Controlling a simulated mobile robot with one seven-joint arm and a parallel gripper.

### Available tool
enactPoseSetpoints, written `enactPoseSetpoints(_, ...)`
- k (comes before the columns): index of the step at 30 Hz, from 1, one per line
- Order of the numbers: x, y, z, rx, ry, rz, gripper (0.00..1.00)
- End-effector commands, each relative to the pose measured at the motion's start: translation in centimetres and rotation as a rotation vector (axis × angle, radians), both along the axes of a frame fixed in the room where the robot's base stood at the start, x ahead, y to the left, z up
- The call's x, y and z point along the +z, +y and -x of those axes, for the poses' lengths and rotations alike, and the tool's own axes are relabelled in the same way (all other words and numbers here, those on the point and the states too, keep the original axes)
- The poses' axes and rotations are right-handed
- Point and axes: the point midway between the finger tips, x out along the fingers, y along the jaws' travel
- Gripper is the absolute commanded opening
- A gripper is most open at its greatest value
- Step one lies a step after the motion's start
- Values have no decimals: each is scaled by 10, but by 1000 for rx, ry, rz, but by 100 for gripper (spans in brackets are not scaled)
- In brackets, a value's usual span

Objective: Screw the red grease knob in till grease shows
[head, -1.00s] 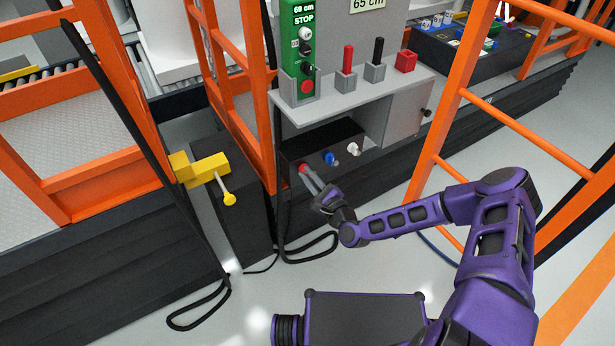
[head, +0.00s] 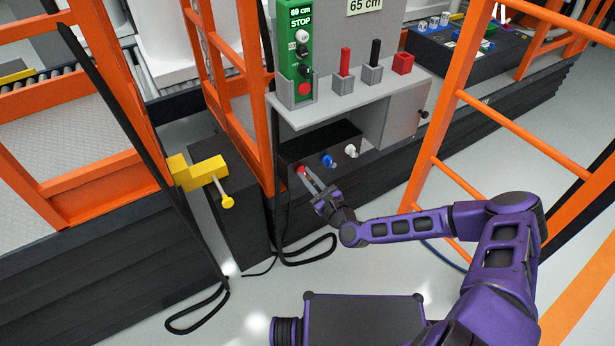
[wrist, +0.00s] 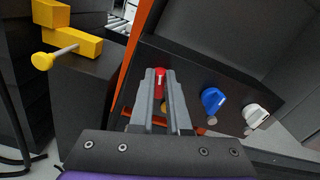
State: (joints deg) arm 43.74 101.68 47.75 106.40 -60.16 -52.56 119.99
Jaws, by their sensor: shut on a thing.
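The red grease knob (head: 302,170) is the leftmost of three knobs on the dark box below the grey shelf. My gripper (head: 308,177) reaches it from the lower right and is shut on it. In the wrist view the red knob (wrist: 160,80) sits between the tips of the two grey fingers, and part of it is hidden by them. A small yellowish spot (wrist: 166,106) shows between the fingers below the knob; I cannot tell what it is.
A blue knob (head: 328,160) and a white knob (head: 351,151) sit to the right on the same box. The grey shelf (head: 330,112) overhangs above. A yellow block with a lever (head: 200,172) stands left. Orange rails (head: 465,130) rise at right. Black cables hang nearby.

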Motion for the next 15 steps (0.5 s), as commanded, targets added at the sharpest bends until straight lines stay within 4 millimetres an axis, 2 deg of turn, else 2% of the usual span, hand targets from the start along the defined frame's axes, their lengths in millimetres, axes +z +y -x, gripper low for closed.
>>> enactPoseSetpoints(7, 2, 0, -1, -1, -4, -2, 0)
enactPoseSetpoints(8, 2, 0, -1, -1, -4, -2, 20)
enactPoseSetpoints(12, 1, 0, 0, 0, -2, 0, 45)
enactPoseSetpoints(15, 1, 0, 0, 0, -2, 0, 45)
